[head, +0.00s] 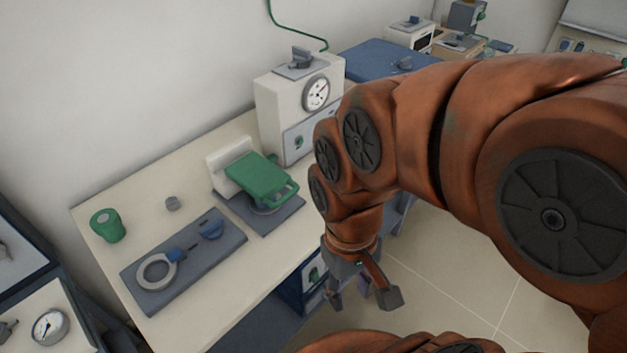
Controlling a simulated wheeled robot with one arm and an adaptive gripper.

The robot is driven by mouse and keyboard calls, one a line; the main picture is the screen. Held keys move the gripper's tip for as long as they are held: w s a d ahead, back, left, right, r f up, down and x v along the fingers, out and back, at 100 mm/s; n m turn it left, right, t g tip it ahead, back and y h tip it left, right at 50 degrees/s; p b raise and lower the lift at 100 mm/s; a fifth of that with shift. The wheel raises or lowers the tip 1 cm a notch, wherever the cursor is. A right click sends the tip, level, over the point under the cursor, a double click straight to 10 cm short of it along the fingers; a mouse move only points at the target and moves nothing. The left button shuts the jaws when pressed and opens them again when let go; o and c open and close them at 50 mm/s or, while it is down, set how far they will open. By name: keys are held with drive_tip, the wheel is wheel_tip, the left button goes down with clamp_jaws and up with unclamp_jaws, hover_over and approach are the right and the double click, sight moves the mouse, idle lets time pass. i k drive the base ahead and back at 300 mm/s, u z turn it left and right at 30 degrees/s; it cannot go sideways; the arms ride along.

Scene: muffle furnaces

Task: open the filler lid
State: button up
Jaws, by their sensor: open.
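No part is marked as the filler lid, and I cannot tell for sure which one it is. A white box with a round gauge (285,108) stands against the wall and has a small grey lid with a dark knob (301,63) on top; this lid looks shut. In front of it, a green hinged flap with a loop handle (262,178) lies lowered on a white unit with a grey base. My gripper (363,298) hangs open and empty beyond the bench's front edge, apart from both. My arm covers part of the bench to their right.
A grey tray (191,279) with a ring tool and blue knob lies on the bench (150,194). A blue case (384,60) is at the back. Floor (470,265) right of my gripper is clear.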

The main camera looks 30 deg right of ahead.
sight(260, 178)
drive_tip(key=u, duration=1.05)
drive_tip(key=k, duration=0.35)
drive_tip(key=u, duration=1.25)
